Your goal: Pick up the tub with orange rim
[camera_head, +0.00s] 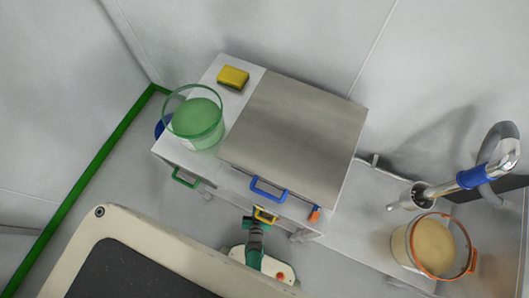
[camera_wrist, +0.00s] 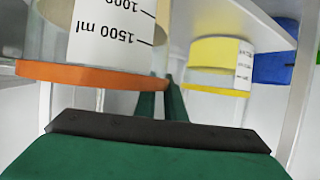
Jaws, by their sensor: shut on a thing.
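A clear tub with an orange rim (camera_wrist: 90,77) fills the left of the wrist view. Its white label reads 1500 ml upside down. My gripper's green fingers (camera_wrist: 163,100) point in at the right end of this rim. In the head view my gripper (camera_head: 257,221) is low at the cabinet's front, right at a yellow handle (camera_head: 266,215). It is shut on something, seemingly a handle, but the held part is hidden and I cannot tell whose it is. Another tub with an orange rim (camera_head: 411,247), with tan contents, stands apart at the right of the head view.
A yellow-rimmed tub (camera_wrist: 215,92) and a blue one (camera_wrist: 273,66) stand deeper under the white top. A green tub (camera_head: 196,124) and a sponge (camera_head: 233,76) sit on the cabinet beside the grey panel (camera_head: 297,133). A blue handle (camera_head: 268,190) juts out above my gripper.

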